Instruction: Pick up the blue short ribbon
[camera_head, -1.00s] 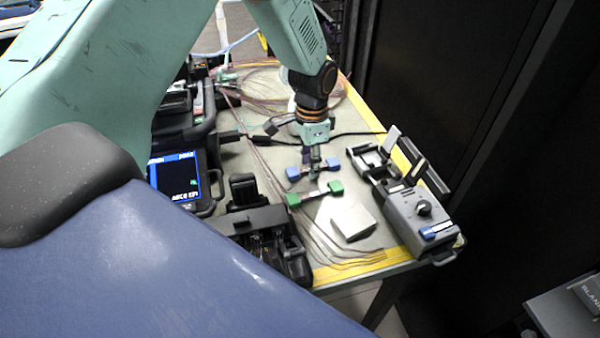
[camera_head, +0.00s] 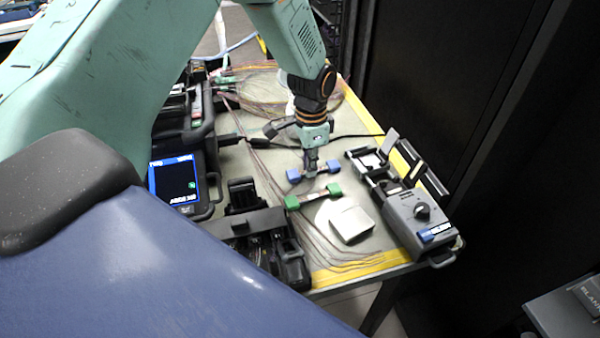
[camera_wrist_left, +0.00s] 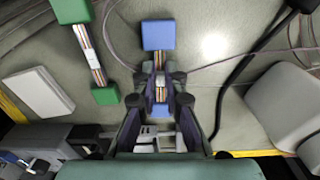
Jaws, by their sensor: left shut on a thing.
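The blue short ribbon is a short multicoloured strip with a blue block at each end. In the head view one blue block (camera_head: 293,175) shows left of my left gripper (camera_head: 312,168) and the other just right of it. In the left wrist view the far blue block (camera_wrist_left: 158,34) is clear, and the near one lies below the fingers. My left gripper, also in the left wrist view (camera_wrist_left: 160,85), is shut on the middle of the ribbon, at table height. A similar ribbon with green end blocks (camera_head: 292,202) lies beside it. My right gripper is not in view.
A white box (camera_head: 350,221) lies in front of the green ribbon. A grey device with a knob (camera_head: 420,215) stands to the right, near the table's yellow-taped edge. A black tool (camera_head: 262,240) and a screen unit (camera_head: 175,180) stand left. Loose fibres and a black cable cross the table.

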